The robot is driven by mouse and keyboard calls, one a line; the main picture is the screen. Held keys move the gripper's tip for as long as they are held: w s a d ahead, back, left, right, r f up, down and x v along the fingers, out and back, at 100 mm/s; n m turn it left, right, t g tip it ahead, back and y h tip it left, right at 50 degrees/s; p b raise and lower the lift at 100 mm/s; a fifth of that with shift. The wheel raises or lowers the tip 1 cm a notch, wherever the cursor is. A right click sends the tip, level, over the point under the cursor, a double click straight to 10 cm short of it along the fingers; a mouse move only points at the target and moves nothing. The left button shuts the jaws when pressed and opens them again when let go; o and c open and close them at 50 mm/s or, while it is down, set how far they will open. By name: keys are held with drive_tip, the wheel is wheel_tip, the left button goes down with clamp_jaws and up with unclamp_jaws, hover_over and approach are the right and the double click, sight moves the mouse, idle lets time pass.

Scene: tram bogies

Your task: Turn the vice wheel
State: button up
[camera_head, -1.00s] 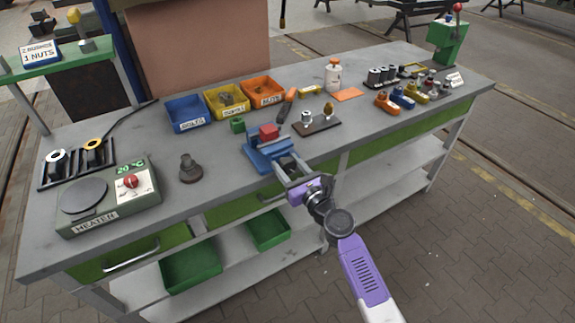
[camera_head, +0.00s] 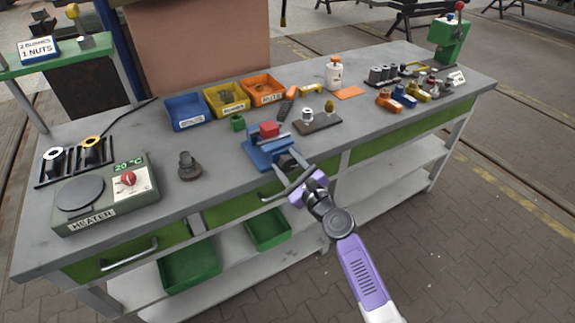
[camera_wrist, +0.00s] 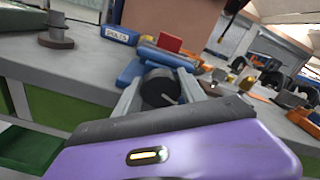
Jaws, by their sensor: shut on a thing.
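The blue vice (camera_head: 266,148) is fixed at the front edge of the grey workbench, with a red block (camera_head: 269,130) at its jaws. Its dark round wheel (camera_wrist: 160,88) faces the front and shows between my fingers in the wrist view. My gripper (camera_head: 286,177) has its two grey fingers on either side of the wheel and is shut on it. In the wrist view the vice (camera_wrist: 158,62) and the red block (camera_wrist: 169,42) stand just beyond the wheel. In the head view the wheel is mostly hidden by my fingers.
Blue, yellow and orange bins (camera_head: 227,98) stand behind the vice. A heater (camera_head: 105,195) and a dark stepped part (camera_head: 188,166) are to the left. A board with small parts (camera_head: 317,123) is close on the right. Green drawers and a shelf lie below the bench edge.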

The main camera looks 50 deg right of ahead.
drive_tip(key=shift+a+f+n+b, duration=0.1)
drive_tip(key=shift+n+b, duration=0.55)
drive_tip(key=shift+n, duration=1.65)
drive_tip(key=o, duration=1.4)
